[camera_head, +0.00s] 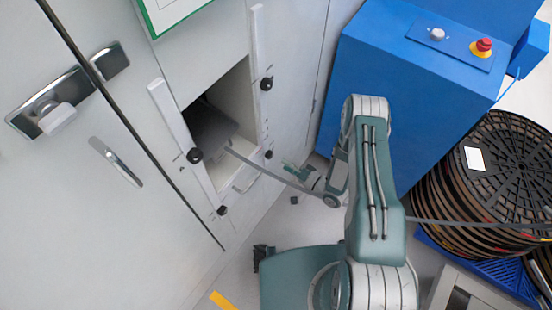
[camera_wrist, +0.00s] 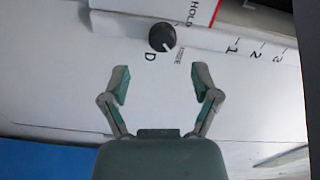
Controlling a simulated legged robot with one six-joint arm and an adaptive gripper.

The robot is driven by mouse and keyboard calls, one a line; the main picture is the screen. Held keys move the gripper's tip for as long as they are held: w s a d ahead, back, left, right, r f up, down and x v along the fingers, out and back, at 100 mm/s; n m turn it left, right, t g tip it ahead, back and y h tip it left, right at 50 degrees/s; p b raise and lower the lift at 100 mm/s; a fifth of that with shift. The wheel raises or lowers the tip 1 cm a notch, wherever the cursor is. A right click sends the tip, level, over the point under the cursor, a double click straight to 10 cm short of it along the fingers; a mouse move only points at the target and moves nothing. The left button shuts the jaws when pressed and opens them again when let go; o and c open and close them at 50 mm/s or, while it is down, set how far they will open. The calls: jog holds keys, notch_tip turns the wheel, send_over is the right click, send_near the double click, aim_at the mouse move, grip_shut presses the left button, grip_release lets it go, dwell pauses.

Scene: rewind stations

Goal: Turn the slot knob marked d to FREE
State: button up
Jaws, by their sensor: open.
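The knob marked D (camera_wrist: 162,37) is round and black, in the upper middle of the wrist view, with the letter D printed beside it. Its white mark points to the lower right, towards small blurred lettering; HOLD is printed above right. My gripper (camera_wrist: 162,82) is open and empty, its two fingers spread below the knob in the picture, apart from it. In the head view my gripper (camera_head: 298,172) is beside the cabinet front, near a small black knob (camera_head: 268,154); I cannot read its letter there.
Other black knobs (camera_head: 195,155) sit on the white rails around an open slot (camera_head: 225,130). A strip runs from the slot past my arm to stacked black reels (camera_head: 500,165). A blue cabinet (camera_head: 410,95) with a red button (camera_head: 484,45) stands close to my arm.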

jog(key=v, duration=0.6)
jog(key=shift+d, duration=0.15)
jog(key=w+d+r+n+h, duration=0.45)
jog(key=w+r+h, duration=0.25)
jog(key=w+r, duration=0.6)
jog(key=d+r+h, duration=0.2)
jog(key=r+h, duration=0.1)
jog(key=r, duration=0.5)
jog(key=d+r+h, duration=0.3)
jog(key=r, duration=0.5)
jog(key=s+a+r+g+h, duration=0.2)
jog(key=s+r+g+h, duration=0.15)
jog(key=s+r, duration=1.4)
jog(key=s+a+g+y, duration=0.2)
jog(key=s+a, duration=0.1)
jog(key=s, duration=1)
jog(key=shift+a+n, duration=0.2)
jog(key=shift+n, duration=0.15)
